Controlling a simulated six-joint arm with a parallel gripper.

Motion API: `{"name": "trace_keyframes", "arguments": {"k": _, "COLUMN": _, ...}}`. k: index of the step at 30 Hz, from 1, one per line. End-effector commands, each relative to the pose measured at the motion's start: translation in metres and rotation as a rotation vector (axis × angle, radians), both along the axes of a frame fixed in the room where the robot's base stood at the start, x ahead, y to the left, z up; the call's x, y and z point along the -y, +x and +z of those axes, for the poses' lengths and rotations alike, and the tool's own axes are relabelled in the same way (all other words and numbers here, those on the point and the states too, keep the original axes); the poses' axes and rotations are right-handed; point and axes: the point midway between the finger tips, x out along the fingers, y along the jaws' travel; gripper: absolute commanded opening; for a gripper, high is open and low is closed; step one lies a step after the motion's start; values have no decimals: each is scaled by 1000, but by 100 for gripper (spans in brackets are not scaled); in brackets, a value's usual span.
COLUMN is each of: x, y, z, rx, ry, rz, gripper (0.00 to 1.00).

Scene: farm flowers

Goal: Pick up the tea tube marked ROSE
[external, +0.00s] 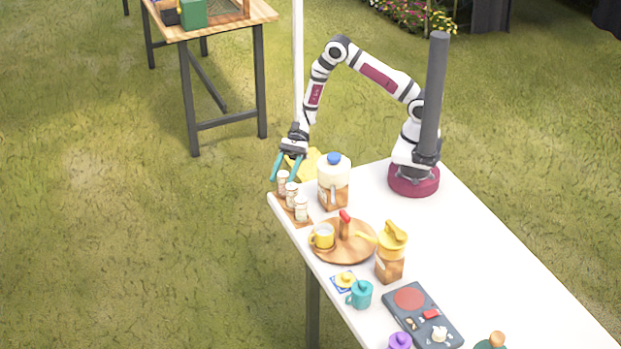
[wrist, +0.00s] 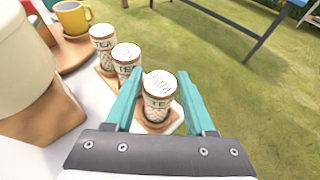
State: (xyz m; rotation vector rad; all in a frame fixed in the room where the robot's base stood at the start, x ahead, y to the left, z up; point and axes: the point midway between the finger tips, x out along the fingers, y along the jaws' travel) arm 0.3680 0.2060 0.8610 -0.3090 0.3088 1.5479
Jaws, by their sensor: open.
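Three pale tea tubes with white lids stand upright in a row on a wooden rack (external: 305,221). The end tube (wrist: 158,92) has lid lettering that looks like ROSE, turned in the wrist view; in the external view it is the farthest tube (external: 283,187). My gripper (wrist: 161,74) is open, with its teal fingers on either side of this end tube in the wrist view; I cannot tell whether they touch it. My gripper (external: 282,174) points down at that end of the rack. The middle tube (wrist: 126,55) and the other end tube (wrist: 103,38) stand beside it.
A large jar with a blue knob (external: 334,178) stands close beside the rack. A round wooden tray (external: 352,255) with a yellow mug (external: 323,236) is nearby. The rack is at the table's edge, with open grass beyond it.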

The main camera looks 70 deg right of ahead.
Motion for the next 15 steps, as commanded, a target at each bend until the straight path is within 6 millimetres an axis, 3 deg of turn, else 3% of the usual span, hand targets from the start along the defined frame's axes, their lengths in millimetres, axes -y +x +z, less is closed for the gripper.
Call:
{"name": "trace_keyframes", "arguments": {"k": 4, "x": 0, "y": 0, "z": 0, "rx": 0, "ry": 0, "rz": 0, "gripper": 51}}
{"name": "trace_keyframes", "arguments": {"k": 12, "x": 1, "y": 0, "z": 0, "rx": 0, "ry": 0, "rz": 0, "gripper": 2}}
{"name": "trace_keyframes", "arguments": {"k": 15, "x": 1, "y": 0, "z": 0, "rx": 0, "ry": 1, "rz": 0, "gripper": 0}}
